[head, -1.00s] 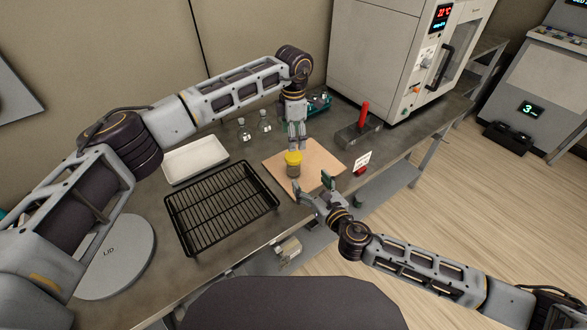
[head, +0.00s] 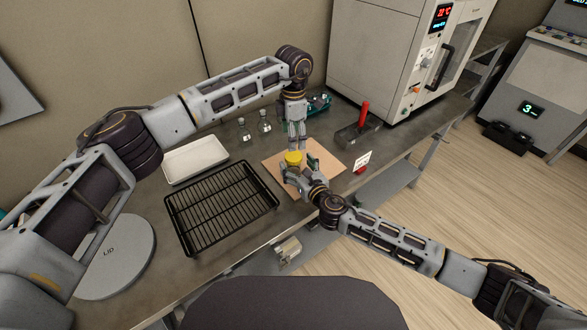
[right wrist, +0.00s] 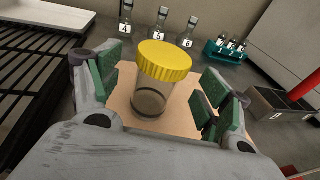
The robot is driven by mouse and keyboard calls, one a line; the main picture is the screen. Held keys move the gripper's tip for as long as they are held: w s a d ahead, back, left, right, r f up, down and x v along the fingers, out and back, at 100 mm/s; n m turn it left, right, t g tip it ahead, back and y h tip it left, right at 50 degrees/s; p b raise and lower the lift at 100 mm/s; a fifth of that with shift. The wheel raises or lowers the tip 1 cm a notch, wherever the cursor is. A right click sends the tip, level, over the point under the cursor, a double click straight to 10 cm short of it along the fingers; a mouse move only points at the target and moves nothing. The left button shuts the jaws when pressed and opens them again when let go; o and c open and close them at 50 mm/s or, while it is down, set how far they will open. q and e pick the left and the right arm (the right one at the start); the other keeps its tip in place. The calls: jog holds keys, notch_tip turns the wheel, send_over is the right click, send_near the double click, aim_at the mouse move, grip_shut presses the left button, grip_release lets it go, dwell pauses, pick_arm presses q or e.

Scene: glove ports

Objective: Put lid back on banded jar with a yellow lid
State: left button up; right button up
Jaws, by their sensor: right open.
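The jar (right wrist: 152,100) is clear with a dark band. It stands upright on the tan mat (head: 325,160). A ribbed yellow lid (head: 293,157) is on top of the jar; it also shows in the right wrist view (right wrist: 164,60). I cannot tell whether the lid is fully seated. My right gripper (head: 294,171) is open, with its green-padded fingers on either side of the jar, apart from it in the right wrist view. My left gripper (head: 297,143) points down just above and behind the lid; its finger gap is unclear.
A black wire rack (head: 222,205) and a white tray (head: 195,158) lie left of the mat. Several numbered flasks (right wrist: 160,22) and a teal holder (right wrist: 226,52) stand behind. A grey block with a red handle (head: 364,118) is to the right. A disc marked LID (head: 125,262) is front left.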

jog(key=shift+x, duration=1.55)
jog(key=shift+c, duration=0.4)
